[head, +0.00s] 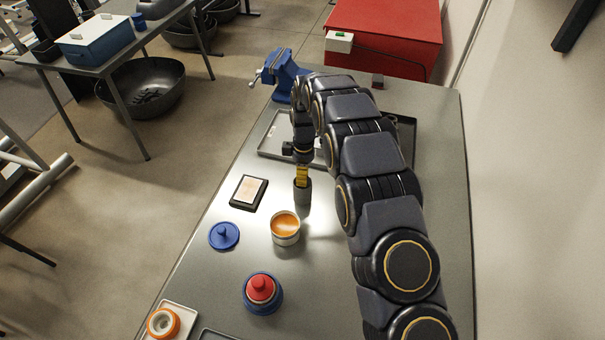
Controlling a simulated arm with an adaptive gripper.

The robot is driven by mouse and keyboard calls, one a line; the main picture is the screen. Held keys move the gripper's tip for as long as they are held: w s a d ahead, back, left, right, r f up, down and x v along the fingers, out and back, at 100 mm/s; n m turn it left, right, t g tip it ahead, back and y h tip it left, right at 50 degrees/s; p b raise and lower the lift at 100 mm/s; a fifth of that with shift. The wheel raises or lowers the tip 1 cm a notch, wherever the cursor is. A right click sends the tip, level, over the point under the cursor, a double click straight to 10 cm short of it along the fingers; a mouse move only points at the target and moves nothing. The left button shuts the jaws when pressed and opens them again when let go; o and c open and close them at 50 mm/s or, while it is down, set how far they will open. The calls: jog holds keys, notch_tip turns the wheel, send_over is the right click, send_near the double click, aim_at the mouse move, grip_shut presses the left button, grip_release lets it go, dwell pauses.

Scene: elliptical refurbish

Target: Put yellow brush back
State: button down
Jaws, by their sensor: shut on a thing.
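The yellow brush (302,175) is upright near the middle of the steel bench (402,233). My gripper (302,160) points down at its top end and is shut on it. A dark grey cylindrical piece (303,192) is directly under the yellow part. I cannot tell whether it is a holder around the brush or the brush's own lower end. My gripper's fingers are small and partly dark in this view.
An open tin with orange contents (285,228) stands just in front. A blue lid (223,236), a framed pad (248,193) and a red-topped blue container (262,291) are nearby. A grey tray (275,141) and blue vise (281,72) lie behind.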

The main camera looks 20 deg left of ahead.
jog(key=shift+f, duration=0.6)
jog(key=c, duration=1.2)
grip_release()
jog(key=shift+o, duration=0.2)
jog(key=r, duration=1.2)
jog(key=shift+w+r, duration=0.25)
jog(key=shift+w, duration=0.15)
jog(key=shift+r, duration=0.4)
